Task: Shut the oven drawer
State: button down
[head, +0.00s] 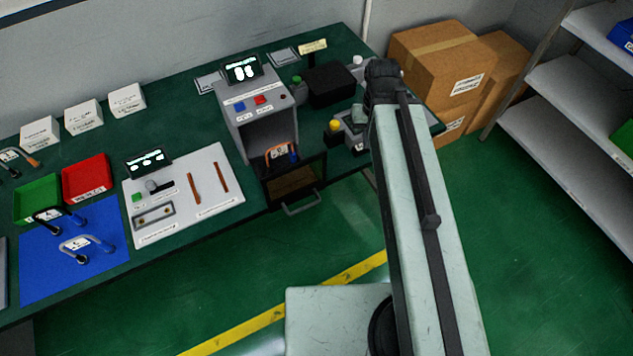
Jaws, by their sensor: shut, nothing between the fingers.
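The oven (240,126) is a grey box on the green bench, with a blue and a red button on its sloped front and a display on top. Its front is open. The oven drawer (291,187) is pulled out toward me, past the bench's front edge, with a dark frame and a brownish floor. Its metal bar handle (302,207) is at the front. A curved part with orange and blue ends shows at the back of the drawer, by the oven mouth. My arm rises on the right of the drawer; my gripper is not in view.
A small box with a yellow button (334,126) and a black case (329,85) are right of the oven. A white board (190,220), red bin (87,177) and blue mat (60,285) lie left. Cardboard boxes (437,66) stand behind. Floor before the drawer is clear.

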aim_at(287, 185)
jog(key=z, duration=0.25)
jog(key=k, duration=1.95)
jog(key=u, duration=1.3)
jog(key=i, duration=1.55)
jog(key=z, duration=0.1)
